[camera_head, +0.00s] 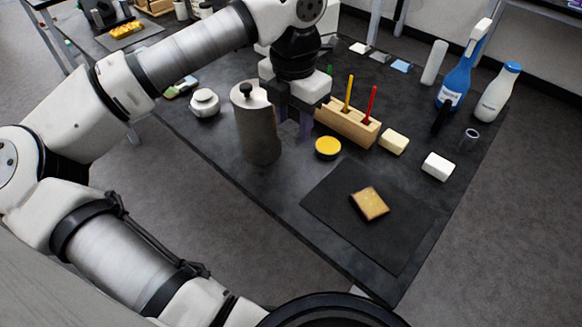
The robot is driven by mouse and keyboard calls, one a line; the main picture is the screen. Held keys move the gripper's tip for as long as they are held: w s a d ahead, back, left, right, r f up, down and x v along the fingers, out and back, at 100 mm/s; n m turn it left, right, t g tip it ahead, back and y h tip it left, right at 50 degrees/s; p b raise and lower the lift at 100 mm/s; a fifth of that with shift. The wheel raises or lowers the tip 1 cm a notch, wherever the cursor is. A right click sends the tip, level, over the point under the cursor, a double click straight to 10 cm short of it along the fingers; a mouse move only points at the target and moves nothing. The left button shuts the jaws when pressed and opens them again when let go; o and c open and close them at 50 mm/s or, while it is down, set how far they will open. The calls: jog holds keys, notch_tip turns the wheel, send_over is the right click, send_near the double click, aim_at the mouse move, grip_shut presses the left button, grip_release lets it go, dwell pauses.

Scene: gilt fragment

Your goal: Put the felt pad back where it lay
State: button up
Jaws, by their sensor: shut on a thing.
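My gripper (294,118) points down over the middle of the dark table, just right of the tall grey canister and behind the yellow round tin. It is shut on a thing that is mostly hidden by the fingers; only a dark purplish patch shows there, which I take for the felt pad. Its outline is not clear. A gilt fragment (369,203) lies on a black mat (336,215) at the front.
The grey canister (258,130) stands close left of my gripper. A wooden rack (345,127) with coloured sticks is close right.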

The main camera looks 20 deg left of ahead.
jog(key=p, duration=0.2)
send_over(293, 182)
notch_tip(293, 182, down, 13)
jog(key=shift+f, duration=0.5)
jog(key=shift+f, duration=0.2)
jog(key=o, duration=0.9)
jog(key=shift+r, duration=0.1)
jog(key=shift+r, duration=0.2)
notch_tip(293, 182, up, 12)
jog(key=shift+f+b, duration=0.1)
jog(key=shift+b, duration=0.8)
